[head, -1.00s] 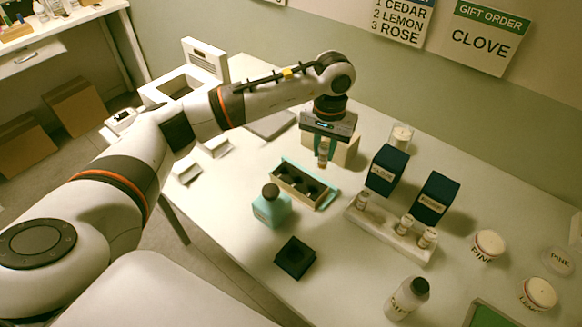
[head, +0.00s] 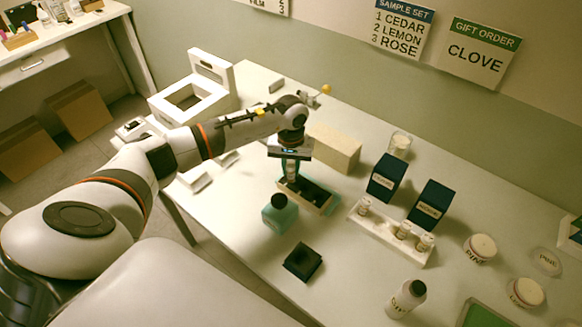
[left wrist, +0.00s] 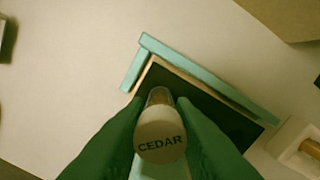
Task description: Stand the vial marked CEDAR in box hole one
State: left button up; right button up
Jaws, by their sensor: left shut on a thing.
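My left gripper (head: 290,172) is shut on the CEDAR vial (left wrist: 160,132) and holds it upright, its white marked cap facing the wrist camera. In the head view the vial is mostly hidden between the fingers. The gripper is at the far left end of the open box (head: 322,207), which has a dark inside and teal trim. In the left wrist view the vial is over the corner of the box (left wrist: 205,82). The hole below the vial is hidden, and I cannot tell whether its foot is inside. My right gripper is out of view.
A teal bottle (head: 280,214) stands close in front of the box. A white rack (head: 385,236) with several vials is to the right, with dark blue boxes (head: 387,178) behind it. A tan block (head: 334,148) stands behind the gripper. A small black box (head: 302,262) is in front.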

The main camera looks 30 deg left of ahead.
aim_at(291, 164)
pick_arm(q)
jog(key=shift+f, duration=0.85)
jog(key=o, duration=1)
jog(key=shift+r, duration=0.3)
notch_tip(291, 164, up, 10)
jog(key=b, duration=0.4)
jog(key=shift+r, duration=0.85)
jog(key=shift+s+f, duration=0.1)
